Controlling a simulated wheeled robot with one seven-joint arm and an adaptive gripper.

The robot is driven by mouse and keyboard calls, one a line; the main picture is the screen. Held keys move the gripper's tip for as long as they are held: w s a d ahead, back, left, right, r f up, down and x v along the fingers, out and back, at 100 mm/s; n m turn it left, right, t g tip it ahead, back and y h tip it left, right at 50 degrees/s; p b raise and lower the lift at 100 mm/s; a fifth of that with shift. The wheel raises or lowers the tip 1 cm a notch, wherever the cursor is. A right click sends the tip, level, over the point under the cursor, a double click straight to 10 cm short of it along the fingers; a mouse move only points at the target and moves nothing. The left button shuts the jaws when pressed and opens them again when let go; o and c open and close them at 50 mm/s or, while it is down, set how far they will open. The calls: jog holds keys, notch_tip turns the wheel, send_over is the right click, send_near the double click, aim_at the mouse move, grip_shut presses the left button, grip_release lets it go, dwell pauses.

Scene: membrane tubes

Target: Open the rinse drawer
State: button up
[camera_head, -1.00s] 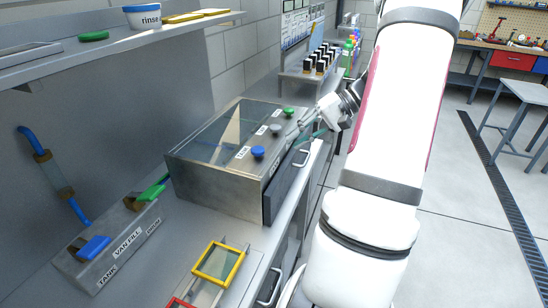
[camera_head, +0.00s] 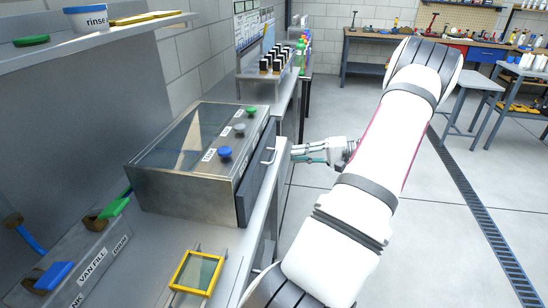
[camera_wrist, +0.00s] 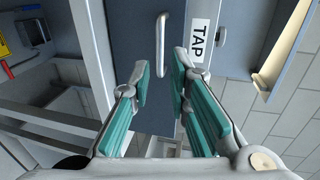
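A metal box (camera_head: 185,195) stands on the bench in the head view. Its side facing my arm has a dark panel (camera_head: 250,190) with a pale bar handle (camera_head: 268,155); I cannot read a "rinse" label on it. In the wrist view the dark panel (camera_wrist: 135,35) fills the middle, and its handle (camera_wrist: 161,45) lies ahead, between the lines of my fingers. A TAP label (camera_wrist: 199,40) is beside the panel. My gripper (camera_head: 292,153) is open and empty, a little right of the handle in the head view. Its green-padded fingertips (camera_wrist: 161,68) stand apart, seemingly short of the handle.
Blue, grey and green knobs (camera_head: 239,129) sit on the box top. A yellow frame (camera_head: 197,273) lies on the bench in front. A rack of bottles (camera_head: 270,62) stands behind. A shelf with a tub marked rinse (camera_head: 87,19) is upper left. Open floor (camera_head: 420,220) lies right.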

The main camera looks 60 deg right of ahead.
aim_at(274, 155)
jog(key=x, duration=0.8)
jog(key=shift+w+a, duration=0.1)
jog(key=shift+w, duration=0.15)
grip_shut()
